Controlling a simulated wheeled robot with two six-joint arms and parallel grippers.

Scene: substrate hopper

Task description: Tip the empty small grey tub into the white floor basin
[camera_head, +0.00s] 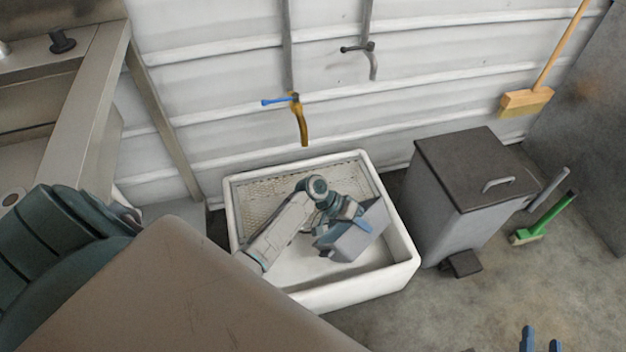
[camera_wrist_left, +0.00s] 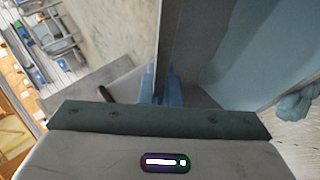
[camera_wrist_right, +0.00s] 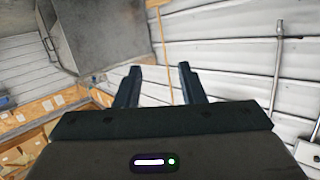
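The small grey tub (camera_head: 352,243) is tilted over the white floor basin (camera_head: 345,297), within its rim as seen in the head view. My left gripper (camera_head: 362,222) is shut on the tub's wall. In the left wrist view the blue fingertips (camera_wrist_left: 161,86) pinch that wall, and the tub (camera_wrist_left: 180,45) fills the upper middle and right. The tub's inside is only partly seen, and no contents show. I cannot tell whether the tub touches the basin. My right gripper (camera_head: 540,340) is at the bottom right edge of the head view. Its fingers (camera_wrist_right: 160,85) are apart and empty in the right wrist view.
A grey pedal bin (camera_head: 455,200) stands close to the right of the basin. A yellow-spouted tap (camera_head: 300,120) hangs on the wall above the basin. A green brush (camera_head: 540,222) and a broom (camera_head: 527,100) are at the right. Bare floor lies at front right.

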